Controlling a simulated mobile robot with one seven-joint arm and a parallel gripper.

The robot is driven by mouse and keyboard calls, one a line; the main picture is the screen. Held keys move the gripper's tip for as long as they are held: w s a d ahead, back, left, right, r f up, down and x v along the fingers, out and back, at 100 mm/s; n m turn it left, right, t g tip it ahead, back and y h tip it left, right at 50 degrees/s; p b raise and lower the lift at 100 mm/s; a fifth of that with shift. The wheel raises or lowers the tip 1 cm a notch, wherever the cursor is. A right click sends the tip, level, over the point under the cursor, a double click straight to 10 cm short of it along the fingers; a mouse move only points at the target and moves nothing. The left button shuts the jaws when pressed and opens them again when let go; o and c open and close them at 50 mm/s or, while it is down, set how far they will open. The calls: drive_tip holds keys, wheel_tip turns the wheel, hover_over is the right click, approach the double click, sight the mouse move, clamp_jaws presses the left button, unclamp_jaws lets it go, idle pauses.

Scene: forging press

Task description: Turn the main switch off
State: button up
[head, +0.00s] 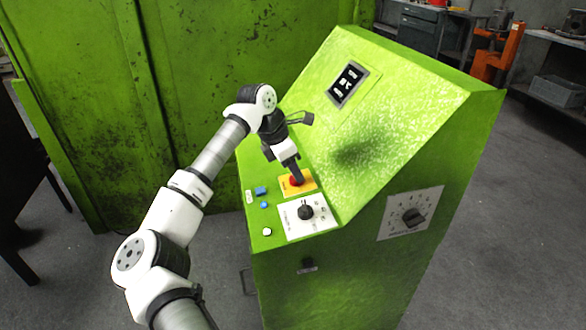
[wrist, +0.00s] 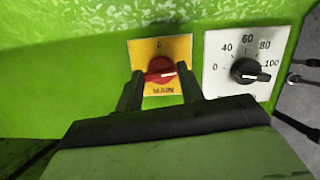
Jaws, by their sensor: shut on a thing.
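The main switch is a red rotary knob (wrist: 160,68) on a yellow plate (wrist: 181,47) marked MAIN, with a 0 above the knob. Its handle lies nearly level across the plate, slightly tilted. My gripper (wrist: 160,76) has one finger at each side of the red knob and is shut on it. In the head view my gripper (head: 293,174) reaches down onto the green console's sloped lower panel. Its fingers partly hide the red knob (head: 298,182) and the yellow plate (head: 309,186) there.
A black dial on a white plate (wrist: 216,85) with a 0 to 100 scale sits just right of the switch. Blue buttons (head: 261,191) and a white button (head: 267,231) are nearby. The console's steep face (head: 400,90) rises behind. Another dial plate (head: 390,224) is on its side.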

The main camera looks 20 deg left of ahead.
drive_tip(key=n+b, duration=0.1)
drive_tip(key=n, duration=0.3)
drive_tip(key=shift+s+f+t+y, duration=0.1)
drive_tip(key=shift+t+y, duration=0.2)
drive_tip(key=shift+y, duration=0.1)
drive_tip(key=n+y+b, duration=0.1)
drive_tip(key=n, duration=0.3)
drive_tip(key=shift+b, duration=0.4)
drive_tip(key=n+y+b, duration=0.1)
drive_tip(key=n, duration=0.3)
drive_tip(key=shift+d+n+b, duration=0.15)
drive_tip(key=shift+n+b, duration=0.15)
drive_tip(key=shift+b, duration=0.05)
drive_tip(key=shift+n+y+b, duration=0.4)
drive_tip(key=shift+n+b, duration=0.2)
drive_tip(key=shift+n, duration=1.3)
drive_tip(key=o, duration=1)
drive_tip(key=shift+r, duration=0.25)
drive_tip(key=v, duration=1.3)
drive_tip(key=shift+r+p, duration=0.3)
drive_tip(key=shift+r, duration=0.05)
